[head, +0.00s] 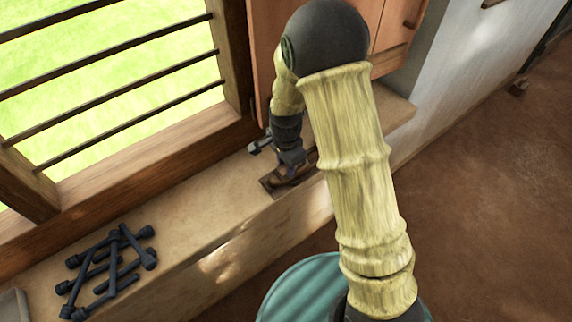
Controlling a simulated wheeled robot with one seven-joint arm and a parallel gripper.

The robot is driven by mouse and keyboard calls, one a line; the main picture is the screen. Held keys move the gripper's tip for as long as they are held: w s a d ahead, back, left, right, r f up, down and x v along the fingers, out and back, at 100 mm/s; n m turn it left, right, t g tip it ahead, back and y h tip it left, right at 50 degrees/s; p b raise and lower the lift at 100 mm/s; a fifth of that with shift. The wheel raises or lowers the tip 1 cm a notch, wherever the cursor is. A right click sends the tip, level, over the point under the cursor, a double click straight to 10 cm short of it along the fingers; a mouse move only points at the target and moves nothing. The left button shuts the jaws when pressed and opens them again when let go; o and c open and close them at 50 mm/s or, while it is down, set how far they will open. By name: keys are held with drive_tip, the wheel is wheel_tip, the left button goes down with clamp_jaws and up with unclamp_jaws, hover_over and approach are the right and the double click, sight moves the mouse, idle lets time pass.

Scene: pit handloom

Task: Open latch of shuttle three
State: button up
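A dark brown wooden piece (270,184), which looks like a shuttle, lies on the pale ledge under the window. My gripper (287,175) is lowered over it and hides much of it. The gripper's fingers are small and dark here, so I cannot tell whether they are open or shut, or whether they touch the wood. No latch can be made out. A dark rod-like piece with a knobbed end (257,146) shows just left of my gripper; I cannot tell what it belongs to.
Several dark rods with knobbed ends (108,268) lie in a loose pile on the ledge (190,225) at lower left. A barred window (110,95) and wooden cabinet (264,50) stand behind. The ledge between pile and gripper is clear. Open brown floor (490,200) lies right.

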clamp_jaws()
drive_tip(key=shift+r+n, duration=0.1)
drive_tip(key=shift+n, duration=0.3)
drive_tip(key=shift+n+p, duration=0.65)
drive_tip(key=shift+n, duration=0.25)
drive_tip(key=n+p, duration=0.1)
drive_tip(key=n, duration=0.2)
drive_tip(key=shift+n, duration=0.3)
drive_tip(key=n+p, duration=0.2)
drive_tip(key=n, duration=0.4)
drive_tip(key=shift+a, duration=0.15)
drive_tip(key=n+p, duration=0.1)
drive_tip(key=n, duration=0.4)
drive_tip(key=shift+a+n+p, duration=0.1)
drive_tip(key=shift+n+p, duration=0.3)
